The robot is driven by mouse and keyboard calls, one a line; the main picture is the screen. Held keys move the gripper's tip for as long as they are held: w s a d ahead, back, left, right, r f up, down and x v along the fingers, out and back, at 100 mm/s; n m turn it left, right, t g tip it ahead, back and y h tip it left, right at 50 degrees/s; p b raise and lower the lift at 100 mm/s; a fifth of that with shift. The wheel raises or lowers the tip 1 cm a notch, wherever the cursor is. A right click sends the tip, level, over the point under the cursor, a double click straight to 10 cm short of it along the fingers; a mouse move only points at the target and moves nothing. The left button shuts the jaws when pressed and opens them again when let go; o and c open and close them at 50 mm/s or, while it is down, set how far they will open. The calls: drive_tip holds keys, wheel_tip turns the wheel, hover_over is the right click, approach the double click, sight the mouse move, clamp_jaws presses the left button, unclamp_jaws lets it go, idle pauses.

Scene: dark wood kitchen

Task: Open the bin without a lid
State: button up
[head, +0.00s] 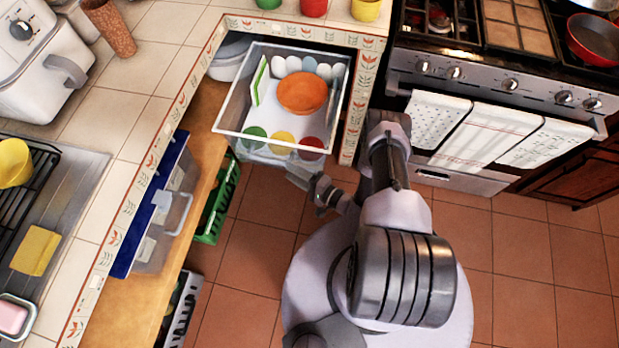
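A clear bin without a lid (222,122) sticks out from under the tiled counter, its top uncovered. Inside it are an orange bowl (302,93), a row of white egg-like things (308,67), a green-edged board (260,82) and green, yellow and red round items along the front. My gripper (302,178) is low, just in front of the bin's front wall, near its lower edge. Whether it touches the bin or a handle there is unclear. The fingers are small and partly merged with the bin's front, so their opening is hard to see.
A second clear bin with a blue lid (150,205) and a handle sits under the left counter. A green crate (215,205) stands below the wooden shelf. The stove (495,75) with hanging towels is at right. Tiled floor (520,250) is free at lower right.

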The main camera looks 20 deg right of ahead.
drive_tip(key=p+v, duration=0.1)
drive_tip(key=v, duration=0.6)
drive_tip(key=shift+s+d, duration=0.15)
drive_tip(key=shift+s, duration=0.15)
drive_tip(key=w+a+r+n+g+y, duration=0.1)
drive_tip(key=w+r+n+g, duration=0.2)
drive_tip(key=r, duration=0.6)
drive_tip(key=w+a+r+n+g+y, duration=0.1)
drive_tip(key=a+r+n+g+y, duration=0.15)
drive_tip(key=r+g, duration=0.45)
drive_tip(key=w+r+n+g+y, duration=0.1)
drive_tip(key=w+r+n+g, duration=0.15)
drive_tip(key=r, duration=0.85)
drive_tip(key=s+a+r+t+h, duration=0.2)
drive_tip(key=s+r+h, duration=0.3)
drive_tip(key=s+r, duration=0.3)
drive_tip(key=s+a+r+n+t+h, duration=0.1)
drive_tip(key=s+r+h, duration=0.5)
drive_tip(key=r, duration=1)
drive_tip(key=s+a+t, duration=0.1)
drive_tip(key=s, duration=0.2)
drive_tip(key=shift+s+r, duration=0.25)
drive_tip(key=shift+r, duration=0.05)
